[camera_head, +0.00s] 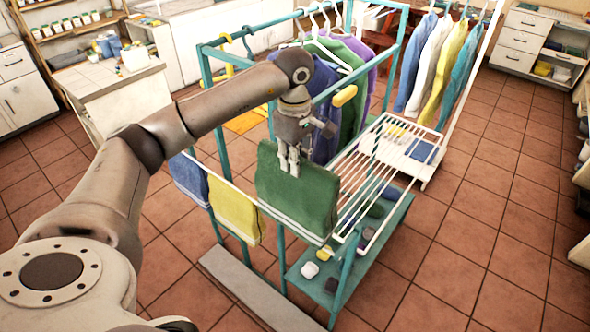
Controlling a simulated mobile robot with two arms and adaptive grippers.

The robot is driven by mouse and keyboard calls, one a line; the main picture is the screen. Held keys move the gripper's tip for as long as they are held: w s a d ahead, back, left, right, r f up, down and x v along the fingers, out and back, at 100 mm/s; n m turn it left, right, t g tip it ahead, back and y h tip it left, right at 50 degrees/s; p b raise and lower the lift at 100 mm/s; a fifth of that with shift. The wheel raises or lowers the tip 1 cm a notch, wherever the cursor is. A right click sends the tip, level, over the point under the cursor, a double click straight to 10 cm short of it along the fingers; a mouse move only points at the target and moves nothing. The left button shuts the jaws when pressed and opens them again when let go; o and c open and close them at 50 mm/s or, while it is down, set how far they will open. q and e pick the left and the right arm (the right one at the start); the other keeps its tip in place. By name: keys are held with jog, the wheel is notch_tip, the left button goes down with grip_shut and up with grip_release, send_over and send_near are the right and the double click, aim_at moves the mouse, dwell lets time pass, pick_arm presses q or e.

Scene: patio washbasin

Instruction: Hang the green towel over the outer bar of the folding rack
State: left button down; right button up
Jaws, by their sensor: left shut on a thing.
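The green towel (310,198), with a pale stripe near its lower edge, hangs at the front of the teal-framed rack. My left gripper (289,168) is shut on its upper part from above. The white outer bar (222,180) runs from the left toward the towel, which hides part of it. I cannot tell whether the towel rests over the bar or only hangs in front of it. A blue towel (188,180) and a yellow towel (234,212) hang on the bar further left. My right gripper is not in view.
White slats (375,160) extend at the rack's right. A lower teal shelf (375,258) holds shoes. Garments on hangers (346,100) hang behind the towel. A second clothes rail (440,60) stands at the back right. The tiled floor at right is clear.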

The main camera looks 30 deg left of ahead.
pick_arm(q)
jog(key=shift+r, duration=0.5)
jog(key=s+a+b, duration=0.1)
jog(key=s+b, duration=0.4)
jog(key=s, duration=1.2)
jog(key=shift+a+r, duration=0.2)
jog(key=shift+r, duration=0.25)
